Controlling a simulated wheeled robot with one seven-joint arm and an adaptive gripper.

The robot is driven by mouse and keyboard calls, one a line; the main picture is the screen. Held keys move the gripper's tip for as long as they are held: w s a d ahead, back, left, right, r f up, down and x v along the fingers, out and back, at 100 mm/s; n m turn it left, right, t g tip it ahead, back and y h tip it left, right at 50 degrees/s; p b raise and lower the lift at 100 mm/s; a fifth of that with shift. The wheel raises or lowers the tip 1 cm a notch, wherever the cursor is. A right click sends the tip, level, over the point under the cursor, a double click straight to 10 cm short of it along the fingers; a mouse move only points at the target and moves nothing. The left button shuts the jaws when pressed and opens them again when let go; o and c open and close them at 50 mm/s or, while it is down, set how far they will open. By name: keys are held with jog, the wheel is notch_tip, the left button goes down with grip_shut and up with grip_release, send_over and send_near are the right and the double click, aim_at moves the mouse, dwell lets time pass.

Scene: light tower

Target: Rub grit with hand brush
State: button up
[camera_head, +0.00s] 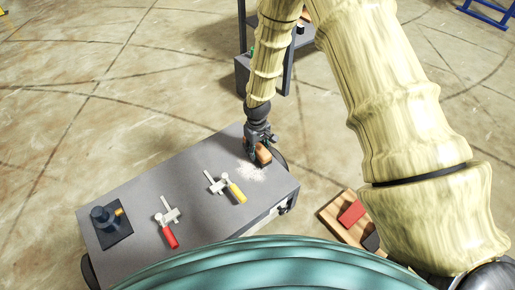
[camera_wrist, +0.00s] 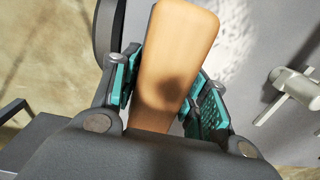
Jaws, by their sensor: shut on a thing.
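My gripper (camera_head: 262,142) reaches down over the far right end of a grey-topped case or bench. It is shut on the hand brush (camera_head: 263,155), whose orange-brown wooden body shows in the wrist view (camera_wrist: 172,62) between the teal finger pads (camera_wrist: 165,90). The brush's underside is hidden. The grit (camera_head: 254,173) is a pale, speckled patch on the grey top, just below the brush in the head view. It also shows in the wrist view (camera_wrist: 230,48), to the right of the brush. I cannot tell whether the brush touches the top.
On the grey top (camera_head: 145,190) lie a yellow-handled tool (camera_head: 236,192), a red-handled tool (camera_head: 168,236) and a dark knobbed device (camera_head: 107,217). A wooden tray (camera_head: 333,218) with a red block (camera_head: 351,213) is on the floor at right. A dark stand (camera_head: 243,70) rises behind.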

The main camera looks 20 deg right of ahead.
jog(key=shift+f, duration=0.4)
